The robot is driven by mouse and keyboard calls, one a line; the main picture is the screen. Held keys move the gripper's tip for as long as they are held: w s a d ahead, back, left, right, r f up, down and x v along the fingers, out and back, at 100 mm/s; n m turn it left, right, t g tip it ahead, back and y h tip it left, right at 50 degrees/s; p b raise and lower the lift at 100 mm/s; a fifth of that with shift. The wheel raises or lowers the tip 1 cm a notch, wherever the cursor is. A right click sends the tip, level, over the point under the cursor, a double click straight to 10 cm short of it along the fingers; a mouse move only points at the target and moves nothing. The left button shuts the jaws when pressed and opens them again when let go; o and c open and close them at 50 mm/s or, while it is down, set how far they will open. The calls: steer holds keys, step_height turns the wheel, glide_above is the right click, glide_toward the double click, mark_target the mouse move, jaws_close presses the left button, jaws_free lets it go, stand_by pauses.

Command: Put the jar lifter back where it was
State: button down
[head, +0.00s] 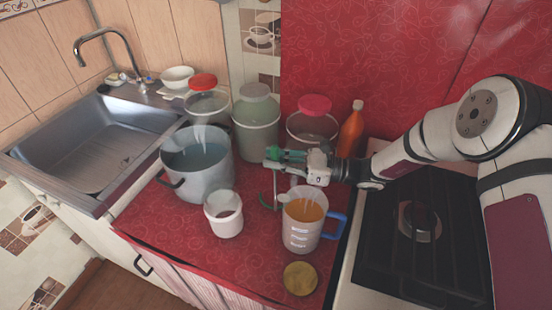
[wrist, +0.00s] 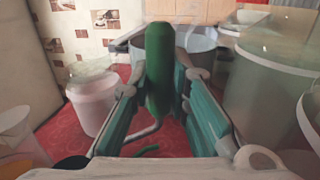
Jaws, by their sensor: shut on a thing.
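The jar lifter shows in the wrist view as an upright green handle (wrist: 158,65) between my gripper's teal-padded fingers (wrist: 155,95). A pale wire and a green lower piece show below it. In the head view my gripper (head: 283,157) is over the red counter, right of the large pot. My gripper is shut on the jar lifter. I cannot tell whether its lower end touches the counter. The fingers partly hide its upper part in the head view.
The metal pot (head: 197,180) and white bucket (head: 224,222) stand left, the steaming jug (head: 300,235) in front. Lidded jars (head: 256,145) and an orange bottle (head: 351,132) stand behind. A yellow lid (head: 300,279) lies near the front edge. Red counter before the bucket is bare.

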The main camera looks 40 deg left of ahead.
steer(key=shift+f, duration=0.4)
steer(key=c, duration=1.4)
jaws_free()
steer(key=shift+c, duration=0.2)
step_height(320, 180, up, 10)
steer(key=shift+f, duration=0.1)
steer(key=s+d+r+n+t+h, duration=0.4)
steer(key=s+d+h, duration=0.1)
steer(key=d, duration=1.2)
steer(key=s+d+r+n+t+h, duration=0.4)
steer(key=s+d+h, duration=0.1)
steer(key=d, duration=1.3)
steer(key=s+d+r+n+t+h, duration=0.4)
steer(key=d+h, duration=0.2)
steer(key=d, duration=1.1)
steer(key=shift+s+d+r+t, duration=0.25)
steer(key=shift+s+d+t, duration=0.05)
steer(key=shift+s+t, duration=0.1)
